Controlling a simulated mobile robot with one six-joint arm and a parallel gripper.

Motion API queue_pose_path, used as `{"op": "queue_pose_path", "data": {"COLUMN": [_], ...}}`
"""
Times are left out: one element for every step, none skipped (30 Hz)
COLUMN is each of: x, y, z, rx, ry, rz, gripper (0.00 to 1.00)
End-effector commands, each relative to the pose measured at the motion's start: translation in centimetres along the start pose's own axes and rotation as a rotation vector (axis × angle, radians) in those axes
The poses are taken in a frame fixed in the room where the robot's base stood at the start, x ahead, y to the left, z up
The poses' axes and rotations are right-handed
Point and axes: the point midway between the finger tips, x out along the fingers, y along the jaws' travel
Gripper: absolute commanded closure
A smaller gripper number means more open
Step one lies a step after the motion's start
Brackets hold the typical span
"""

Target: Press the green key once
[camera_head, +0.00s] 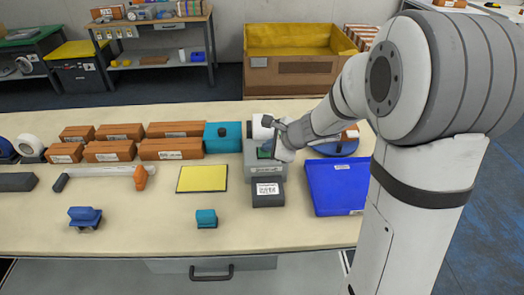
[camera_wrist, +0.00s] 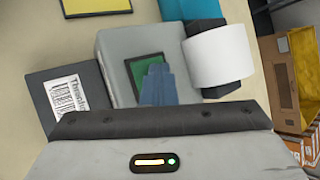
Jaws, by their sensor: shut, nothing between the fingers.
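The green key (camera_wrist: 143,68) is a green patch with a dark edge on top of a grey machine (camera_wrist: 111,60). In the head view, the green (camera_head: 263,154) shows on the grey machine (camera_head: 264,170) at the middle of the table, partly hidden by my gripper (camera_head: 272,150). In the wrist view, my gripper (camera_wrist: 157,68) has its bluish fingers together and empty, overlapping the right and lower part of the green key. I cannot tell whether the fingertips touch the key or hover above it.
A white roll (camera_wrist: 217,56) sits at the machine's back. A dark box with a barcode label (camera_head: 268,198) stands in front. A blue tray (camera_head: 336,198) is to the right, a teal box (camera_head: 222,143) and a yellow pad (camera_head: 202,179) to the left.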

Motion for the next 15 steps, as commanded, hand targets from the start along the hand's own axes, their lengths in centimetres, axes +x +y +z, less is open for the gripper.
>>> {"op": "queue_pose_path", "data": {"x": [0.12,0.07,0.06,0.06,0.07,0.07,0.07,0.07,0.05,0.02,-0.03,-0.12,-0.22,-0.32,-0.49], "y": [0.13,0.09,0.09,0.09,0.09,0.1,0.1,0.1,0.09,0.07,0.03,-0.04,-0.1,-0.19,-0.31], "z": [-0.1,-0.07,-0.06,-0.06,-0.06,-0.06,-0.06,-0.06,-0.05,-0.02,0.01,0.09,0.16,0.24,0.36], "rx": [0.0,0.0,0.0,0.0,0.0,0.0,0.0,0.0,0.0,0.0,0.0,0.0,0.0,0.0,0.0], "ry": [0.001,0.001,0.001,0.001,0.001,0.001,0.001,0.001,0.001,0.001,0.001,0.001,0.001,0.001,0.001], "rz": [0.001,0.001,0.001,0.001,0.002,0.002,0.002,0.002,0.002,0.002,0.002,0.002,0.002,0.002,0.002], "gripper": [1.0,1.0,1.0,1.0,1.0,1.0,1.0,1.0,1.0,1.0,1.0,1.0,1.0,1.0,1.0]}}
